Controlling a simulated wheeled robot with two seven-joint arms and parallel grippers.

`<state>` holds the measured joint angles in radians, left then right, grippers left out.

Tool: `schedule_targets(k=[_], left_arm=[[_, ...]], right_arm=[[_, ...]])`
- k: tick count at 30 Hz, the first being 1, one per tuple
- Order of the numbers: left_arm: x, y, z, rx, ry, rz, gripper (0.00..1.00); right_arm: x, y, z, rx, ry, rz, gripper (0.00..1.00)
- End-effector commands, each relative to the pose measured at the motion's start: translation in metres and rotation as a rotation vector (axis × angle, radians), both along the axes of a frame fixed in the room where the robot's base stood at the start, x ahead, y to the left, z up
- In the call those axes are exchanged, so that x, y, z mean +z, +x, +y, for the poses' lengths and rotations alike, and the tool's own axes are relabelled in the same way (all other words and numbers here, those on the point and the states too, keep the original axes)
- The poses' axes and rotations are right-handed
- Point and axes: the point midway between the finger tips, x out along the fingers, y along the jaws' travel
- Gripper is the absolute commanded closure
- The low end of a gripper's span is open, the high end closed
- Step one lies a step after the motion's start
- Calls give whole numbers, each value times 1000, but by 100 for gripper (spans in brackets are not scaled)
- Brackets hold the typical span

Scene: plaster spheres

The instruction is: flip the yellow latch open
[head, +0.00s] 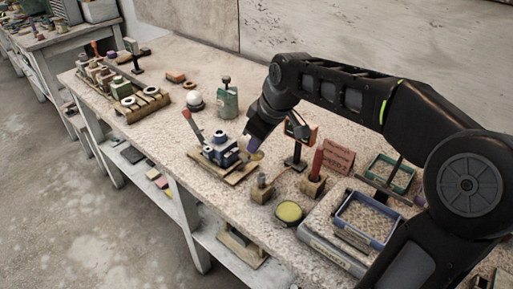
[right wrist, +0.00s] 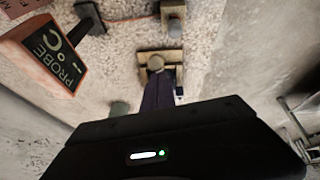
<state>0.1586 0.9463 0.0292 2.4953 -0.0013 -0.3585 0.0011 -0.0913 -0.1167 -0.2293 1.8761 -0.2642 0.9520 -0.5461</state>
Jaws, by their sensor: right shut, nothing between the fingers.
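A blue clamp-like block (head: 220,150) is mounted on a wooden board (head: 243,176) near the front edge of the bench. In the right wrist view, my purple-tipped fingers (right wrist: 159,92) are close together, just short of a rounded knob (right wrist: 156,63) on a tan base. The fingers and the gripper body hide much of the block there. My left gripper is not in view.
A red-handled lever (head: 193,126) rises left of the block. A probe display (head: 301,131) on a stand, a red-topped tool in a wooden block (head: 315,176), a yellow round lid (head: 289,212) and a blue-rimmed tray (head: 365,220) crowd the right side. Bare bench lies behind the display.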

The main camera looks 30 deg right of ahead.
Motion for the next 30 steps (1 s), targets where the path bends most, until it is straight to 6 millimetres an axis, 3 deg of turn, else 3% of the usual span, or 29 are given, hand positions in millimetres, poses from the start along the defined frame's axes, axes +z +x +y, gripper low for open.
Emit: schedule_targets(k=[17,27,30], left_arm=[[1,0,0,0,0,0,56],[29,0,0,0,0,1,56],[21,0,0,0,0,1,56]], right_arm=[[-6,-5,-1,-3,0,28,100],[28,15,12,-1,-2,11,100],[43,7,10,-4,-1,1,100]])
